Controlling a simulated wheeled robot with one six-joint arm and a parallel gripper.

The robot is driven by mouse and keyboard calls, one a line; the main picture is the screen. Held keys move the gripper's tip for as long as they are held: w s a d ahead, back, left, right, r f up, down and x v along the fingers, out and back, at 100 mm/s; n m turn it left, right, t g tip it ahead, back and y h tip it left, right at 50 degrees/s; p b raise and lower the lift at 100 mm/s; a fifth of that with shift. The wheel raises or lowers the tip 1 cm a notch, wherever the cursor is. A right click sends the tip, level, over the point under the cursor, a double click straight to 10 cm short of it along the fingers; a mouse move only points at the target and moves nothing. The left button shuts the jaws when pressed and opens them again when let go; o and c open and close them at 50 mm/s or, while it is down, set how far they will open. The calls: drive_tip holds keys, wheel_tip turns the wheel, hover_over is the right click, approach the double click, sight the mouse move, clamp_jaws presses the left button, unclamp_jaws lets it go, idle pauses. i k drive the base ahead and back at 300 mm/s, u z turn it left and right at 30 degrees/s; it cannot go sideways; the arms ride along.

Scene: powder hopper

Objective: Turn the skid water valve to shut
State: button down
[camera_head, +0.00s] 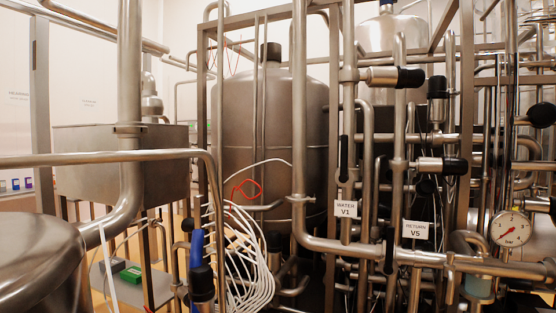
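The white tag reading WATER V1 (345,209) hangs on the pipework right of centre. A slim black upright handle (343,158) is just above this tag, close along a vertical steel pipe. It looks like the water valve's lever, but I cannot make out the valve body or confirm its position. A second tag reading RETURN V5 (415,230) is to the right and a little lower. Another black upright handle (390,250) is left of that tag. My gripper is not in view.
Steel pipes cross in front, with a thick horizontal pipe (370,250) below the tags. A pressure gauge (510,229) is at the right. Black-capped cylinders (442,166) jut out above V5. White hoses (248,265) bunch at lower centre. A large tank (270,120) stands behind.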

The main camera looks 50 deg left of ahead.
sight(343, 177)
drive_tip(key=u, duration=1.5)
drive_tip(key=k, duration=0.45)
drive_tip(key=u, duration=0.3)
drive_tip(key=i, duration=1.15)
drive_tip(key=z, duration=0.3)
